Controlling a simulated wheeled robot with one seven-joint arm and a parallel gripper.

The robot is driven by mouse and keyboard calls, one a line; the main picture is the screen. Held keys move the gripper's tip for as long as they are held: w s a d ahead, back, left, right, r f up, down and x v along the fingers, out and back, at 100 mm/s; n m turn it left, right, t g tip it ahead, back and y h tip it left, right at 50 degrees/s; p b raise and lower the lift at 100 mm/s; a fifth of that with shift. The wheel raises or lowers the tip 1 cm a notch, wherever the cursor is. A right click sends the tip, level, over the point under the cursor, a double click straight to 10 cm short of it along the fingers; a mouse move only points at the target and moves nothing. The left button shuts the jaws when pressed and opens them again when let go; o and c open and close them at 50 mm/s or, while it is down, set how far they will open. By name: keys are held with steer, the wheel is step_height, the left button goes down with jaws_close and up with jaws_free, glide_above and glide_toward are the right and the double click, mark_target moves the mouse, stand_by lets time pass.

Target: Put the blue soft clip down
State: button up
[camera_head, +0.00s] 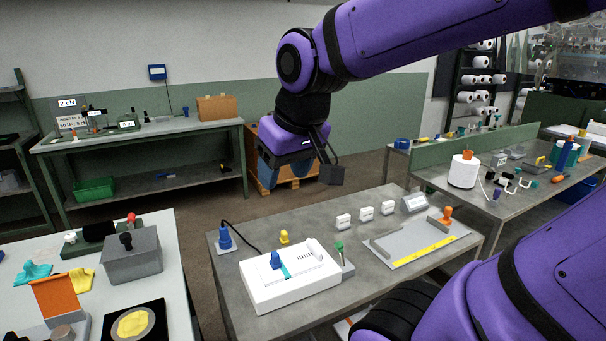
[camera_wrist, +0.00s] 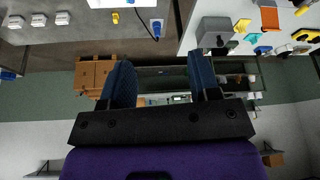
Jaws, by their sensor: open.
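My gripper (camera_head: 284,176) hangs in the air behind the middle grey table in the head view. In the wrist view, its two blue padded fingers (camera_wrist: 159,68) are wide apart with nothing held between them. I cannot tell for sure which blue piece is the blue soft clip. A small blue piece (camera_head: 225,238) stands at the left back corner of the grey table beside a black cable; it also shows in the wrist view (camera_wrist: 156,30). Another blue piece (camera_head: 276,261) sits on top of the white device (camera_head: 290,284). Neither touches my gripper.
The grey table (camera_head: 330,228) also bears a yellow piece (camera_head: 284,237), several white blocks (camera_head: 366,213) and a grey plate with a yellow strip (camera_head: 424,248). A white table (camera_head: 176,285) with a grey box (camera_head: 133,258) stands left. An orange-brown crate (camera_head: 258,178) stands behind my gripper.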

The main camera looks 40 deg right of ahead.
steer(key=shift+n+t, duration=0.3)
steer(key=shift+t, duration=0.1)
steer(key=s, duration=0.3)
steer(key=s+a+r, duration=0.1)
steer(key=s, duration=0.1)
steer(key=shift+s+a+r, duration=0.1)
steer(key=shift+s, duration=0.25)
